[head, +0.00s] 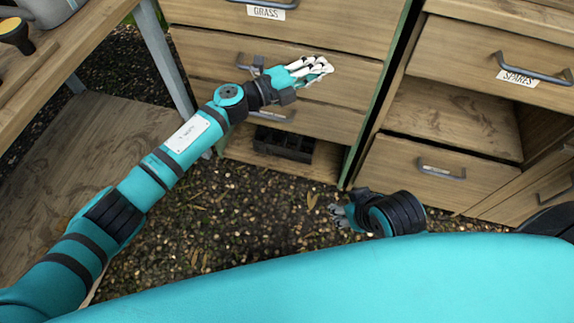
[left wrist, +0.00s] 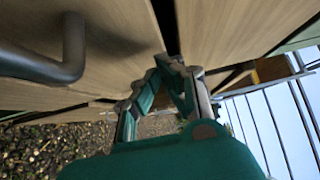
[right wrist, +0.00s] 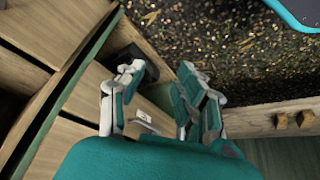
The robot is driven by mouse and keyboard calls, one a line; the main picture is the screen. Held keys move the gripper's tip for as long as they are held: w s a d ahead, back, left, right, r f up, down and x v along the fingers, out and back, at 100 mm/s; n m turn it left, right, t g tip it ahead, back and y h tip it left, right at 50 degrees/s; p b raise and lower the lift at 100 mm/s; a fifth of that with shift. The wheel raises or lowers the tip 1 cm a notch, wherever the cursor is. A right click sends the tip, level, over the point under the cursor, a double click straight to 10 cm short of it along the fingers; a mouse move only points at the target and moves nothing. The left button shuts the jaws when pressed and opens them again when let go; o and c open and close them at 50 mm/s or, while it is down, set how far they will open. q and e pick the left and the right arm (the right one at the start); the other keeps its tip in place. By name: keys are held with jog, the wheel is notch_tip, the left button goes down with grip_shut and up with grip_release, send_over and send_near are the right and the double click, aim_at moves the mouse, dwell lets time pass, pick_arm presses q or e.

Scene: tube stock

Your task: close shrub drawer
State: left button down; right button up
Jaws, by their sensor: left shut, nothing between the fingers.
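No label reading shrub is legible. The wooden drawer front (head: 355,78) below the GRASS drawer has a grey handle (head: 250,67) partly behind my left gripper; any label is covered or unreadable. How far this drawer stands out, I cannot tell. My left gripper (head: 318,68) is shut and empty, its fingers lying across this front to the right of the handle. In the left wrist view its fingertips (left wrist: 166,68) are close to wooden fronts, beside a dark gap. My right gripper (head: 340,212) is open and empty, low over the ground near the cabinet's foot; its spread fingers show in the right wrist view (right wrist: 160,105).
The GRASS drawer (head: 310,27) is above. Another drawer handle (head: 275,115) and a black tray (head: 283,144) in a low compartment are below. To the right stands a cabinet with a SPARES drawer (head: 490,50). A wooden bench (head: 60,65) is at left. Leaf-strewn gravel lies between.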

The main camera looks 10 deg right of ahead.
pick_arm(q)
jog(key=shift+w+d, duration=0.15)
jog(key=shift+w, duration=0.2)
jog(key=shift+w+r, duration=0.1)
jog(key=shift+w, duration=0.1)
pick_arm(e)
jog(key=shift+w+a+r+t, duration=0.2)
jog(key=shift+w+t, duration=0.1)
jog(key=shift+w, duration=0.25)
jog(key=shift+w+a+r+t, duration=0.15)
jog(key=shift+w+t, duration=0.15)
jog(key=shift+w, duration=0.25)
jog(key=shift+d, duration=0.15)
